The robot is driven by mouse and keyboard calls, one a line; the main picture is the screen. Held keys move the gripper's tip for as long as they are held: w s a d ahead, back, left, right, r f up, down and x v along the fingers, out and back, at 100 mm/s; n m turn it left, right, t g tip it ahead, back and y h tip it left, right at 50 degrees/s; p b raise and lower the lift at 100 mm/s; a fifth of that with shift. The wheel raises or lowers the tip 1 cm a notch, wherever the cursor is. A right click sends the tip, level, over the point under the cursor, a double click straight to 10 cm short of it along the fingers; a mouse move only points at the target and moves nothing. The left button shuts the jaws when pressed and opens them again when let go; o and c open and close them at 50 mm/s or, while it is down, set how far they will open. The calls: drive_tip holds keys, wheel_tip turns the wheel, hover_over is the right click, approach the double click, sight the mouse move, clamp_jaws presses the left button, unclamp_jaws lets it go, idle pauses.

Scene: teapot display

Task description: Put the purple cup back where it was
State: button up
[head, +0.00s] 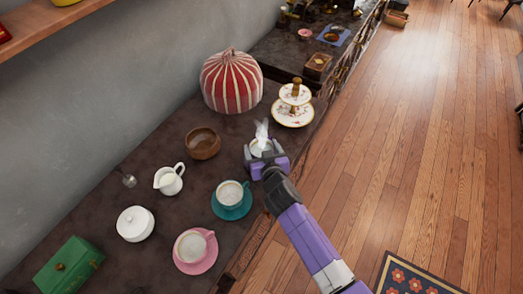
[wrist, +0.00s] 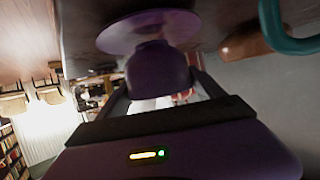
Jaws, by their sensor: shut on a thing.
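The purple cup (wrist: 157,70) shows in the wrist view between the two fingers of my gripper (wrist: 160,88), which is shut on it. The wrist picture is upside down. A purple saucer (wrist: 118,38) lies at the cup's base; I cannot tell whether the cup touches it or hovers just over it. In the head view my gripper (head: 262,152) is low over the dark counter, right of the brown bowl. It largely hides the cup and saucer there. A white wisp, like steam, rises above the gripper.
A teal cup on a teal saucer (head: 230,210) stands close in front of my gripper. A pink cup and saucer (head: 196,251), white creamer (head: 169,180), brown bowl (head: 202,143), red striped cosy (head: 231,82) and tiered stand (head: 293,113) are around. The counter's edge runs along the right.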

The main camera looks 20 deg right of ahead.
drive_tip(key=shift+f, duration=0.4)
drive_tip(key=shift+f, duration=0.2)
drive_tip(key=o, duration=1.8)
drive_tip(key=shift+r, duration=0.1)
drive_tip(key=shift+r, duration=0.2)
drive_tip(key=v, duration=1.2)
drive_tip(key=shift+f, duration=0.2)
